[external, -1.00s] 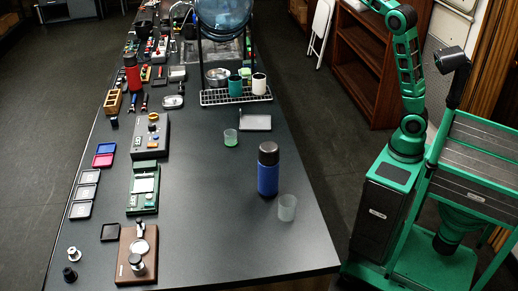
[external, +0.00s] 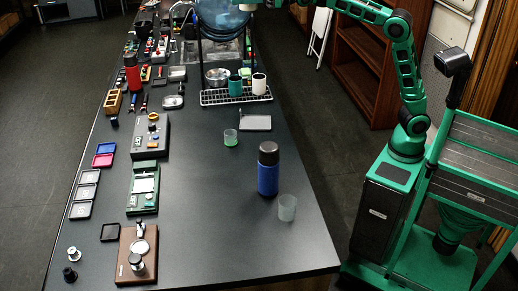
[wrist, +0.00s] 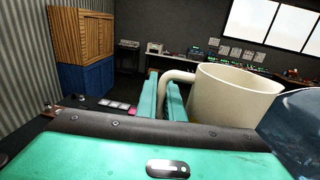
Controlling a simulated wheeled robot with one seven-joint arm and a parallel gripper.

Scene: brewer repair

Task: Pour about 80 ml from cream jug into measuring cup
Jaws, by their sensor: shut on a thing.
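In the wrist view the cream jug (wrist: 232,95) is a pale, wide-mouthed vessel with a side handle, roughly upright. My gripper (wrist: 162,92) is shut on its handle, with the two green fingers on either side. The jug's contents are hidden. In the external view my gripper and the jug are not clearly visible; the arm runs out past the top edge. Two clear cups stand on the table: an empty-looking frosted one (external: 287,208) near the front right, and one with green at the bottom (external: 230,138) farther back. I cannot tell which is the measuring cup.
A blue flask (external: 268,172) stands beside the frosted cup. A large blue water bottle (external: 222,20) on a stand rises at the back; blue also shows close to the jug in the wrist view (wrist: 295,125). A wire rack (external: 222,97) holds cups. The table's front middle is clear.

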